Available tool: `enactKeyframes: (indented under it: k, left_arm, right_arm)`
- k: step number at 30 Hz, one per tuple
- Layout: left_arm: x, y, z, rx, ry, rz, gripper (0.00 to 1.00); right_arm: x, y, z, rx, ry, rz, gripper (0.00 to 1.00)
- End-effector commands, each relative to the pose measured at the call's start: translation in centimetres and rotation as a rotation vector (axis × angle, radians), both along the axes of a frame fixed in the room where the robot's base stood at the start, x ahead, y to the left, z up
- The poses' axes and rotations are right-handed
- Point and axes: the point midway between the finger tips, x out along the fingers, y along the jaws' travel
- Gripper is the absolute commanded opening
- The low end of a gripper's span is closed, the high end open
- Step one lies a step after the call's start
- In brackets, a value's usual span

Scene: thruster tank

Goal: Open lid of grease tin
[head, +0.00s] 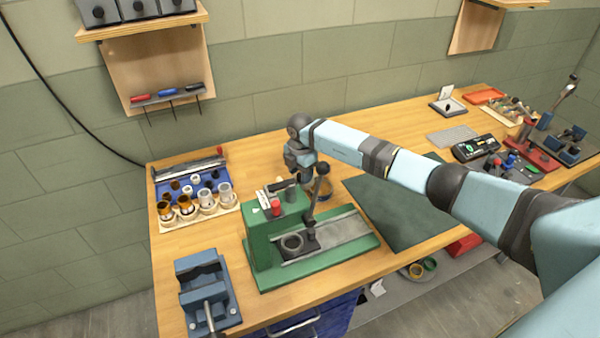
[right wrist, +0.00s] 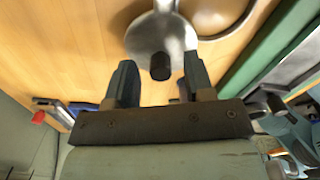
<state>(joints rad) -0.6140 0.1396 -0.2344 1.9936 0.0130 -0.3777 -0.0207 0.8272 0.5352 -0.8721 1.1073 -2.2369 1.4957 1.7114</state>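The grease tin (head: 320,193) appears as a round amber shape on the bench behind the green press, partly hidden by the press lever and my right arm. My right gripper (head: 300,172) is low over the bench next to it, its fingertips hard to make out there. In the right wrist view my right gripper (right wrist: 158,80) is open. A black knob (right wrist: 160,67) on a shiny silver round part (right wrist: 148,38), which looks like the lid, shows between the fingertips with a gap on both sides. A curved rim shows beside it at the top. My left gripper is not in view.
The green press (head: 262,245) with its upright lever stands just in front of my right gripper. A dark green mat (head: 400,215) lies clear under my right arm.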

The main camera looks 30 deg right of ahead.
Motion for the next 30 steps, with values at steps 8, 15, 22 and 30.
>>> enactKeyframes:
  k: [8, 15, 22, 30]
  left_arm:
    - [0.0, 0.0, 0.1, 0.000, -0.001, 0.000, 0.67]
    - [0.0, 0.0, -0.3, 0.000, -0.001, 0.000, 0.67]
    - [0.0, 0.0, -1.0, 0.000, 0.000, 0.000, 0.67]
    - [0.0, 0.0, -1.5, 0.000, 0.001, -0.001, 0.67]
  right_arm:
    - [-0.1, 0.1, 0.0, 0.001, 0.001, 0.002, 0.48]
    - [0.0, 0.1, 2.7, 0.001, -0.002, 0.002, 0.48]
    - [0.0, 0.0, 8.0, 0.001, -0.003, 0.002, 0.48]
    - [0.0, 0.0, 12.6, 0.000, -0.001, 0.001, 0.48]
